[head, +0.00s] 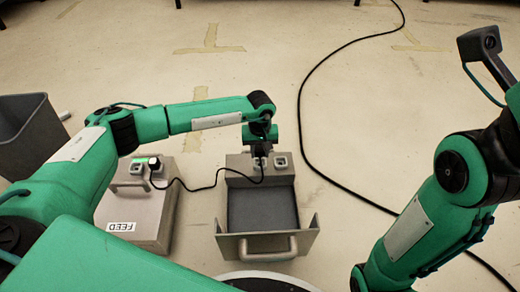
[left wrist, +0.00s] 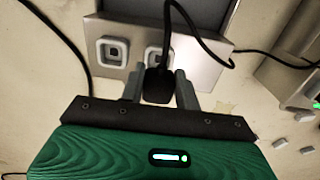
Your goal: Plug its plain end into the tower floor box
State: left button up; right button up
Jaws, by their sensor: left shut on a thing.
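The tower floor box (head: 232,185) is a grey-beige box with an open dark tray at its front. Two square sockets sit on its back part; the right socket (head: 281,161) is clear, and the other is partly behind my gripper. My left gripper (head: 262,152) points down over that socket. In the left wrist view its fingers are shut on a black plug (left wrist: 157,86), just at the lower edge of one socket (left wrist: 153,54). The other socket (left wrist: 112,50) is empty. I cannot tell whether the plug touches the box.
The FEED box (head: 130,210) stands to the left, with a green-lit plug (head: 154,163) in it; a thin black cable (head: 205,187) runs from there to my left gripper. A longer black cable (head: 300,110) crosses the floor. A dark bin (head: 30,135) stands far left.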

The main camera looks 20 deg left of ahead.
aim_at(260, 156)
pick_arm(q)
jog(key=shift+f+b, duration=1.1)
jog(key=shift+f, duration=0.85)
jog(key=shift+f, duration=0.4)
jog(key=o, duration=1.1)
